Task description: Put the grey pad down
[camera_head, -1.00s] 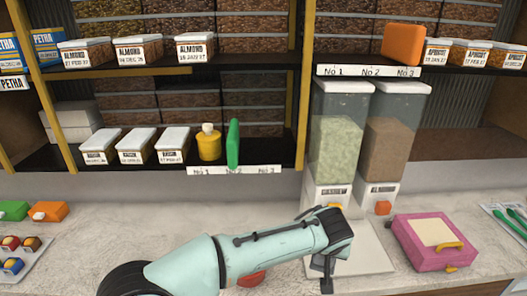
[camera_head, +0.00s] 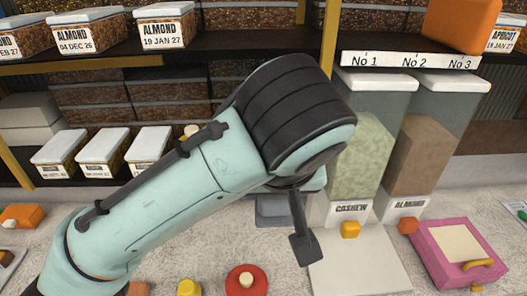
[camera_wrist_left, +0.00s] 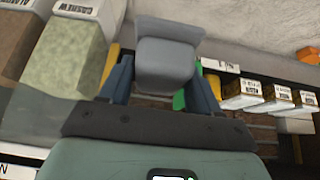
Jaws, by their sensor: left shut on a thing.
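The grey pad (camera_wrist_left: 166,60) is held between the two fingers of my left gripper (camera_wrist_left: 162,78) in the left wrist view. In the head view a grey block (camera_head: 278,208), which looks like the pad, shows partly below my left wrist, in front of the shelf unit and left of the cashew dispenser. In the wrist view the green item (camera_wrist_left: 179,100) on the lower shelf shows just past the pad. My right gripper is not in view.
The cashew dispenser (camera_head: 362,150) and almond dispenser (camera_head: 425,155) stand close right of my wrist, with a pale board (camera_head: 360,270) in front. A pink box (camera_head: 455,250) lies further right. A red round item (camera_head: 246,280) sits on the counter. Raisin boxes (camera_head: 103,150) fill the lower shelf's left.

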